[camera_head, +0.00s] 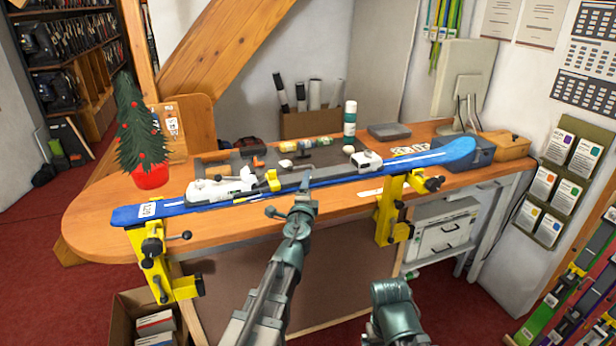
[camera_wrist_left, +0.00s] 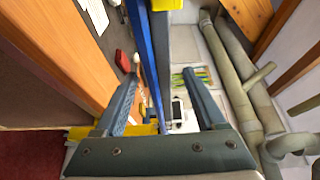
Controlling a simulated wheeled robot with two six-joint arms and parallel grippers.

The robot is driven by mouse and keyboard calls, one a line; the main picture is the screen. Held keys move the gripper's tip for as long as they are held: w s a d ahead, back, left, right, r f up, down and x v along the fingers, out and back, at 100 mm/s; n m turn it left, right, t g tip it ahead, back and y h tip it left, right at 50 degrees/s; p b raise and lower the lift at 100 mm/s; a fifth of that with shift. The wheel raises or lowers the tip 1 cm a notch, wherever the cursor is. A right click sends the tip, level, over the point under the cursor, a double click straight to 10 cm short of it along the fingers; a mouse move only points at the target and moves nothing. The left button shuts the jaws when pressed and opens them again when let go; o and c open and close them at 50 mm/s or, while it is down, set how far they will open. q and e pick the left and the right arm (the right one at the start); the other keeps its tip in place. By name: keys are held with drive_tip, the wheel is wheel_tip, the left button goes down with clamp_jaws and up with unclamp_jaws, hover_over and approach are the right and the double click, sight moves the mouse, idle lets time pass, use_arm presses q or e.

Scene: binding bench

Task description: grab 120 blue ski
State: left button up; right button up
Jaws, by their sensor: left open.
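A long blue ski (camera_head: 335,180) with white binding parts and a white label near its left end lies across two yellow vises on the bench. The label's number is too small to read surely. My left gripper (camera_head: 305,184) is at the ski's front edge, near mid-length. In the left wrist view my left gripper (camera_wrist_left: 163,98) is open, and the ski (camera_wrist_left: 136,25) runs lengthwise between its fingers, closer to the left finger. I cannot tell whether either finger touches it. Part of my right arm shows at the bottom of the head view; its gripper is not visible.
The yellow left vise (camera_head: 155,262) and right vise (camera_head: 392,210) stand at the wooden bench's (camera_head: 90,220) front edge. A box (camera_head: 125,320) stands below.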

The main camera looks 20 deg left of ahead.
sight(323, 169)
use_arm(q)
drive_tip(key=w, duration=0.4)
drive_tip(key=shift+w+a+f, duration=0.1)
drive_tip(key=shift+w+a, duration=0.2)
drive_tip(key=shift+a, duration=0.1)
drive_tip(key=shift+s, duration=0.1)
drive_tip(key=shift+c, duration=0.8)
clamp_jaws()
